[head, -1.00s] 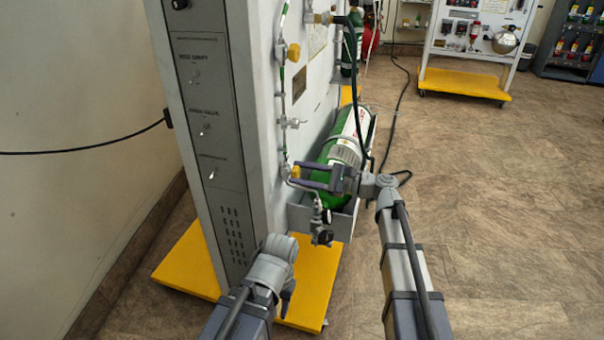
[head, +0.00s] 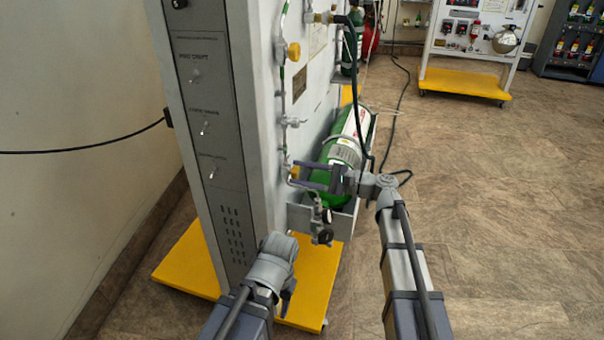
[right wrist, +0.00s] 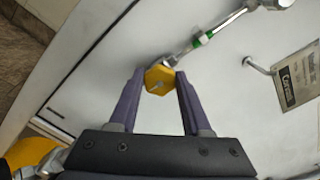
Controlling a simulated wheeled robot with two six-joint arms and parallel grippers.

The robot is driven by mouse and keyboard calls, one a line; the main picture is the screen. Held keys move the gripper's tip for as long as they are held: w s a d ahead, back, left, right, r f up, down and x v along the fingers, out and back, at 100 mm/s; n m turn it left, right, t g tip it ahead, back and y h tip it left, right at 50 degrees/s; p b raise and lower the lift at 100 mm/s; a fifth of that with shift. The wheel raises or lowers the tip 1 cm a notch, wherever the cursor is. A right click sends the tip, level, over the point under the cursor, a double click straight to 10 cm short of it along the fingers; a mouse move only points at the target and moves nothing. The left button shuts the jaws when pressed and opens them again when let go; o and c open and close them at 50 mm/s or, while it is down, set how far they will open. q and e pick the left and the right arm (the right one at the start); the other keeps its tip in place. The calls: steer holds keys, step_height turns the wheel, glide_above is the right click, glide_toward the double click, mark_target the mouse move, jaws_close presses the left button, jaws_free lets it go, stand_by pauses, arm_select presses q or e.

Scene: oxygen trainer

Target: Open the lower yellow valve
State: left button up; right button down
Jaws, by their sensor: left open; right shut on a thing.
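The lower yellow valve (head: 294,173) is a small yellow knob on the white panel's pipe line, partly hidden by my gripper in the head view. In the right wrist view the yellow knob (right wrist: 160,79) sits between the tips of my right gripper (right wrist: 158,86), whose fingers are shut on it from both sides. In the head view my right gripper (head: 298,176) reaches the panel from the right. My left gripper (head: 288,292) is low, near the panel's base and away from the valve. Its fingers are mostly hidden behind its wrist.
An upper yellow valve (head: 294,52) sits higher on the same panel. A green cylinder (head: 344,146) lies in a grey holder behind my right gripper. A dark gauge (head: 323,236) hangs below it. The panel stands on a yellow base (head: 312,288). Open floor lies to the right.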

steer(key=shift+c, duration=1.8)
jaws_free()
steer(key=v, duration=0.8)
